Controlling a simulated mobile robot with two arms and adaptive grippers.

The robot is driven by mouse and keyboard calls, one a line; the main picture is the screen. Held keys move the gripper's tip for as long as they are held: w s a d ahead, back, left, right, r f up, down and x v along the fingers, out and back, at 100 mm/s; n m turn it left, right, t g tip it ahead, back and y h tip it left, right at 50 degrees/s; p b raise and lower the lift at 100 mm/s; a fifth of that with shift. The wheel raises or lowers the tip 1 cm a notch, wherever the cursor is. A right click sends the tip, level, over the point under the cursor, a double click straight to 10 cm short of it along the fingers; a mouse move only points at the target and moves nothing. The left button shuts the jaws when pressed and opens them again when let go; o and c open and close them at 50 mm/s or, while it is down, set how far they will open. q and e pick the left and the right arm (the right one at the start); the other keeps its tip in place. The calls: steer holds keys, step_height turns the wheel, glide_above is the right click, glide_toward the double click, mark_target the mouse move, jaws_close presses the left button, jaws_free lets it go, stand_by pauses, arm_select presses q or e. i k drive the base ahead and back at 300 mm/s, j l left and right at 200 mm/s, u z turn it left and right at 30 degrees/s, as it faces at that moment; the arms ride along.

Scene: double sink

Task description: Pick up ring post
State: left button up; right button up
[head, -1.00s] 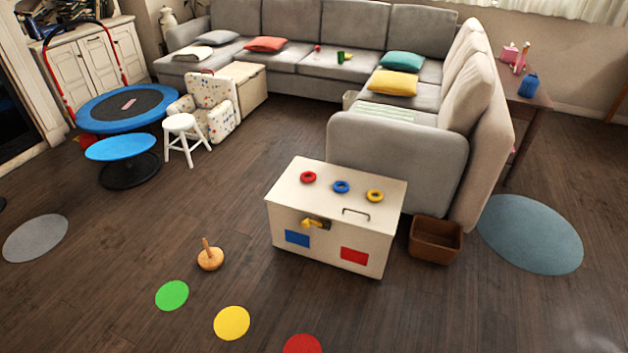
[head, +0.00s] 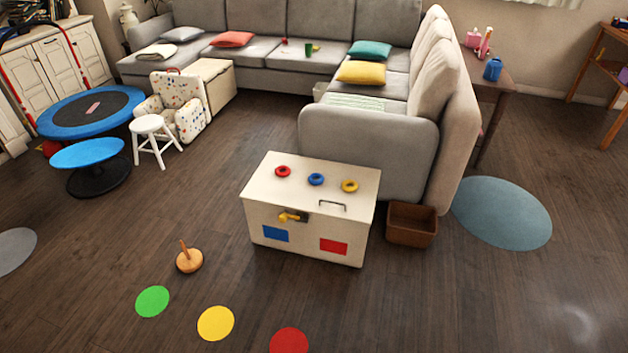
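The ring post (head: 189,258) is a wooden peg on a round wooden base. It stands on the floor left of the white chest, slightly tilted in view, with no rings on it. A red ring (head: 283,171), a blue ring (head: 316,179) and a yellow ring (head: 350,186) lie in a row on top of the white chest (head: 308,218). Neither of my grippers shows in the head view.
Green (head: 152,301), yellow (head: 216,323) and red (head: 289,341) floor discs lie in front of the post. A brown bin (head: 411,225) stands right of the chest. A blue stool (head: 88,156), trampoline (head: 92,110) and white stool (head: 152,140) are back left. Dark floor around the post is clear.

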mark_target(188, 261)
steer(key=u, duration=1.1)
steer(key=i+l, duration=0.3)
steer(key=i, duration=0.25)
steer(key=i+l+u, duration=0.15)
steer(key=i, duration=0.35)
steer(key=l, duration=0.15)
